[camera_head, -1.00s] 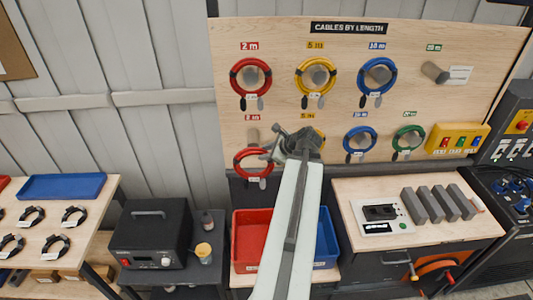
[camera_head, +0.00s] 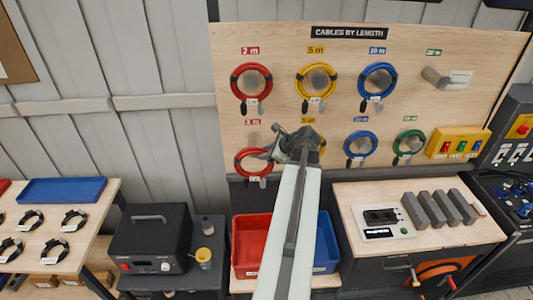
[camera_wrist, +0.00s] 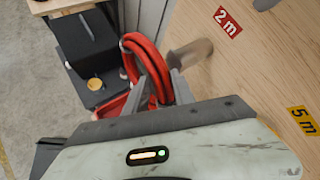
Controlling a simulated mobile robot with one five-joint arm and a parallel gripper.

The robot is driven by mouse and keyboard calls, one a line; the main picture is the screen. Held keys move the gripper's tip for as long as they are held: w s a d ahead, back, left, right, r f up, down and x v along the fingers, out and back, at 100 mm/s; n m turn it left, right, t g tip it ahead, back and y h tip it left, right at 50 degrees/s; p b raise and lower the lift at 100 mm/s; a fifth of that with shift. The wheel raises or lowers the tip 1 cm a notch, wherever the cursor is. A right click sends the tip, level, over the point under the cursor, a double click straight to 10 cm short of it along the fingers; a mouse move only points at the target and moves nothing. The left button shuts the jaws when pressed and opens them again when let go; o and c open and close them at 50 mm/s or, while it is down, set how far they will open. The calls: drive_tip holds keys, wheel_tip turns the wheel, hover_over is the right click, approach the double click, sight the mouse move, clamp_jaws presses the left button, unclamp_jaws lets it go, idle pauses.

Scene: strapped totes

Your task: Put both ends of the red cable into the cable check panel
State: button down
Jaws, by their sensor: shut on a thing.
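My gripper (camera_wrist: 160,90) is shut on a coiled red cable (camera_wrist: 133,60). In the head view the coil (camera_head: 240,168) is in front of the pegboard's lower left, under a 2 m label. A bare peg (camera_head: 254,139) shows just above it; in the wrist view this peg (camera_wrist: 190,56) is just right of the coil. I cannot tell for sure whether the coil is fully clear of it. Another red coil (camera_head: 236,83) hangs above. A pale panel with black sockets (camera_head: 402,227) lies on the right bench and may be the cable check panel. The held cable's ends are not clear.
Yellow, blue and green coils hang on the pegboard (camera_head: 280,50). A yellow box (camera_head: 441,150) with coloured buttons is at its right. Grey blocks (camera_head: 433,206) stand beside the pale panel. Red (camera_head: 238,240) and blue (camera_head: 328,240) bins, and a black device (camera_head: 150,240), stand below.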

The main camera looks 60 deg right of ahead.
drive_tip(key=w+d+f+b, duration=0.1)
drive_tip(key=w+d, duration=0.7)
drive_tip(key=d, duration=0.3)
drive_tip(key=shift+d, duration=0.15)
idle(2.9)
drive_tip(key=shift+s, duration=0.1)
drive_tip(key=shift+s+a, duration=1.25)
drive_tip(key=shift+a, duration=0.55)
drive_tip(key=shift+s+a, duration=1.25)
drive_tip(key=shift+a, duration=0.5)
drive_tip(key=shift+s+a, duration=1.25)
drive_tip(key=shift+a, duration=0.55)
drive_tip(key=shift+f, duration=0.1)
